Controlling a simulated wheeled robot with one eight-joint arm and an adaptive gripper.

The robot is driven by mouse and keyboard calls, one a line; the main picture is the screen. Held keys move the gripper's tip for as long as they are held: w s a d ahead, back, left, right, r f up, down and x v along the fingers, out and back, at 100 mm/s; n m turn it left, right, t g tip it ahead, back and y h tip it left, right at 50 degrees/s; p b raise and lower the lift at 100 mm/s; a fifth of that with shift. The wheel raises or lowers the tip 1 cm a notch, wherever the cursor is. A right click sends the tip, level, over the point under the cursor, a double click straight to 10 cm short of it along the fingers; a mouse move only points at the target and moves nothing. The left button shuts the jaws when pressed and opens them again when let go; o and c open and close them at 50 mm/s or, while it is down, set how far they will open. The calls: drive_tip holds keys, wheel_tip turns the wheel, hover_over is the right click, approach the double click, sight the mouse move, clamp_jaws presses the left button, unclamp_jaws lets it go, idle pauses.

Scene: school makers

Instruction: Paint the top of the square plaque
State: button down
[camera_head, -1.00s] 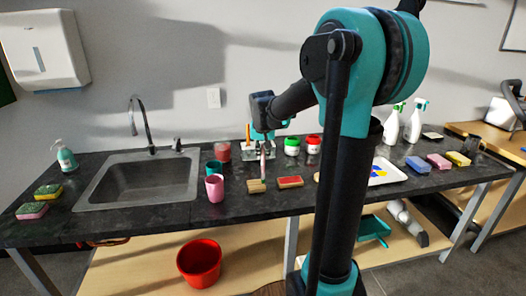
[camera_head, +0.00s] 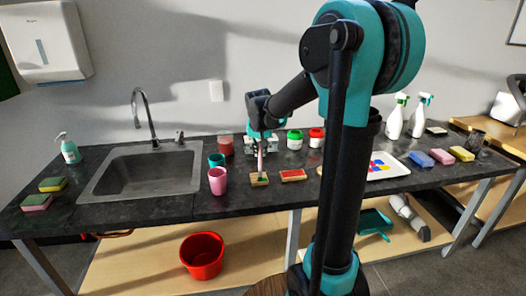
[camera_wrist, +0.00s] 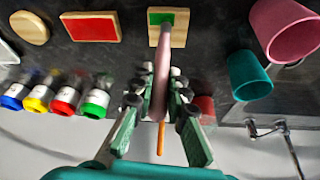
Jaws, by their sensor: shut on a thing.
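The wooden square plaque (camera_head: 259,183) lies on the dark counter. In the wrist view the plaque (camera_wrist: 179,35) shows a green patch on part of its top, with bare wood around it.
A red-topped plaque (camera_head: 293,175) lies just right, and a round wooden one (camera_wrist: 29,27) beyond it. A pink cup (camera_head: 217,181) and teal cup (camera_head: 216,160) stand left. Paint jars (camera_head: 295,139) stand behind. A paint tray (camera_head: 385,172) and sink (camera_head: 142,175) flank the area.

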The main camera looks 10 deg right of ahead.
drive_tip(key=shift+w+d, duration=1.1)
drive_tip(key=shift+w, duration=1.15)
drive_tip(key=shift+a, duration=2.5)
wheel_tip(320, 180, up, 7)
idle(0.9)
idle(0.8)
